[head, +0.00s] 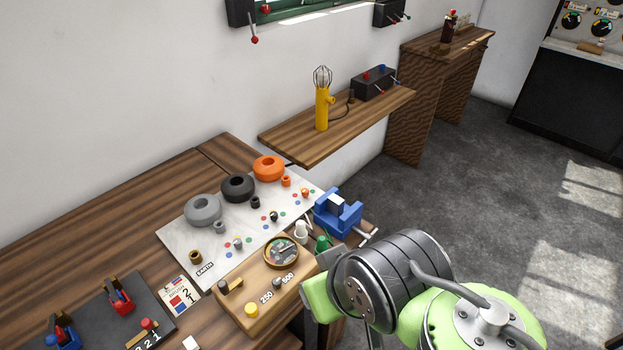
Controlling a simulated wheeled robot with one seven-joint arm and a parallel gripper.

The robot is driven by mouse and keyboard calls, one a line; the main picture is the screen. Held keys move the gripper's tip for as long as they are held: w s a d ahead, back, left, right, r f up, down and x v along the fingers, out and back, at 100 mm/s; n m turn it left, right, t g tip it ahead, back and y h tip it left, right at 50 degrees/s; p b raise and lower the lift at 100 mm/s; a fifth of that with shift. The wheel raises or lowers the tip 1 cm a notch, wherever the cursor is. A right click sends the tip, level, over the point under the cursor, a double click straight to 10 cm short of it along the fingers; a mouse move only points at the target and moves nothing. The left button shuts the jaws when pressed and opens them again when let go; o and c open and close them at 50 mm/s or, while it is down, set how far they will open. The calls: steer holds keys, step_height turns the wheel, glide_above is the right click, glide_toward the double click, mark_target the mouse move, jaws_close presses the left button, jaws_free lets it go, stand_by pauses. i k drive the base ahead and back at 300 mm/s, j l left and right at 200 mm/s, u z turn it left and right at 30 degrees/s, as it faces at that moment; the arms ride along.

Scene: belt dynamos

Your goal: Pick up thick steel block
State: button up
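A blue vise (339,219) stands at the right end of the workbench. A pale, silvery block (336,203) sits at the top of the vise, between its jaws; it looks like the thick steel block, though it is small in view. My arm reaches in from the lower right, in front of the bench end. My gripper (318,287) is near the right end of the wooden meter box, below and a little left of the vise, apart from the block. Its fingers are mostly hidden by my arm, so I cannot see their opening or anything between them.
A white board (178,233) with grey, black and orange rings lies left of the vise. A wooden meter box (243,296) stands in front. A wall shelf (290,140) with a yellow lamp (322,112) is behind. Open floor (440,185) lies to the right.

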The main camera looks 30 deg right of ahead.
mark_target(336, 205)
steer(key=l+u, duration=0.35)
steer(key=k+l+u, duration=0.2)
steer(key=l+u, duration=0.2)
steer(key=k+l+u, duration=0.15)
steer(key=l+u, duration=0.2)
steer(key=k+l+u, duration=0.2)
steer(key=u, duration=0.2)
steer(key=k+l+u, duration=0.35)
steer(key=l+u, duration=1.2)
steer(key=k+l+u, duration=0.1)
steer(key=l+u, duration=0.2)
steer(key=u, duration=0.15)
